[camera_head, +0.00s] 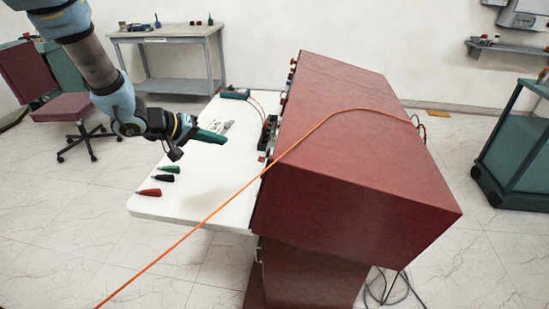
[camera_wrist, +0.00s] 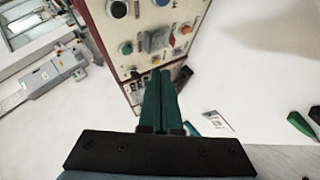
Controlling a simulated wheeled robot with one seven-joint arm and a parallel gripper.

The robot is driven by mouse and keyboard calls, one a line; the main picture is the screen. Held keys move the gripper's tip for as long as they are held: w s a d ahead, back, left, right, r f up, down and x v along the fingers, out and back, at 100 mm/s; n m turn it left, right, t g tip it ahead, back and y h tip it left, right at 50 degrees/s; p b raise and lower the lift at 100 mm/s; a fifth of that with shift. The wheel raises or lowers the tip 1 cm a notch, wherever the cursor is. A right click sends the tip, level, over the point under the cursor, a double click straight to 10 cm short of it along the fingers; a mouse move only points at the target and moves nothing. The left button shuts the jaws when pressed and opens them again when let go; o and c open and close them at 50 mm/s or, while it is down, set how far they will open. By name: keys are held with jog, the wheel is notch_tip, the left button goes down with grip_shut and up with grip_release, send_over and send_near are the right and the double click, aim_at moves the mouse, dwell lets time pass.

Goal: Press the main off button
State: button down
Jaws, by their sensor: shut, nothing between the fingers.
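The red cabinet (camera_head: 345,140) stands over a white tabletop, and its control face is turned away to the left in the head view. In the wrist view the cream control panel (camera_wrist: 140,25) carries a dark button (camera_wrist: 118,8), a blue one (camera_wrist: 162,2), a green one (camera_wrist: 126,48) and an orange-red one (camera_wrist: 185,28). The labels are too blurred to tell which is main off. My gripper (camera_head: 222,139) has green fingers, shut and empty, left of the panel and above the tabletop. Its fingertips (camera_wrist: 162,74) overlap the panel's lower edge in the wrist view; contact cannot be told.
The white tabletop (camera_head: 190,200) holds a red marker-like probe (camera_head: 149,192), similar dark and green ones, and a meter (camera_head: 234,95). An orange cable (camera_head: 210,215) runs across the cabinet. A grey workbench (camera_head: 165,35) and a chair (camera_head: 75,108) stand behind.

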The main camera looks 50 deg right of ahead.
aim_at(269, 153)
jog(key=shift+s+d, duration=0.1)
jog(key=shift+s, duration=0.35)
jog(key=s+d+f+b, duration=0.2)
jog(key=s+d+b, duration=0.2)
jog(key=s+b, duration=0.2)
jog(key=shift+s+d, duration=0.3)
jog(key=shift+s, duration=0.25)
dwell(1.8)
jog(key=shift+s+d+f+p, duration=0.15)
jog(key=shift+s+d+p, duration=0.05)
jog(key=shift+s+p, duration=0.15)
